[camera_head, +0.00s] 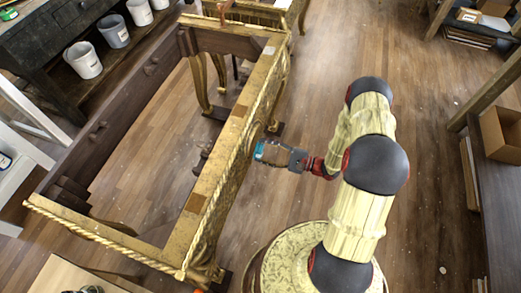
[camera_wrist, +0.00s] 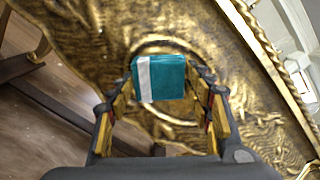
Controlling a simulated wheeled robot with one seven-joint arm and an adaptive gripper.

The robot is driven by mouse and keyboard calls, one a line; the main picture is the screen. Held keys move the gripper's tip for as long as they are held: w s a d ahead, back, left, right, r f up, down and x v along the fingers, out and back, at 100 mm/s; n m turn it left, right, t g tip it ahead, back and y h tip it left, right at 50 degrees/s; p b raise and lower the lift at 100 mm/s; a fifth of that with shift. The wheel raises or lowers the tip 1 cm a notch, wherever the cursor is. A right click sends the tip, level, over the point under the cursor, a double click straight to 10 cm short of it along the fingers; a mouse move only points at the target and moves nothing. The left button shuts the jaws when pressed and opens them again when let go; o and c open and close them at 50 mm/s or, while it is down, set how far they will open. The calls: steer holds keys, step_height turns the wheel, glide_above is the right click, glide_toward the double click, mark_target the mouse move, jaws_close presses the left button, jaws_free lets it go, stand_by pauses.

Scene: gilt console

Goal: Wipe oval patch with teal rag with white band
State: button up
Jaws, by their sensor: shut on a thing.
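The teal rag with a white band (camera_wrist: 170,80) is a folded block held between the fingers of my gripper (camera_wrist: 163,95), which is shut on it. In the head view the rag (camera_head: 260,150) shows at the tip of my gripper (camera_head: 268,152), close against the side of the gilt console (camera_head: 236,150). In the wrist view the rag is in front of a carved oval patch (camera_wrist: 148,47) on the gilt face (camera_wrist: 80,35) and covers part of it. I cannot tell whether the rag touches the patch.
The console frame is open in the middle, with the floor (camera_head: 145,140) showing through. A cardboard box (camera_head: 500,133) sits on a bench at the right. Floor at the upper middle is clear.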

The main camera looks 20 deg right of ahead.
steer(key=shift+v, duration=2.2)
steer(key=shift+v, duration=1.45)
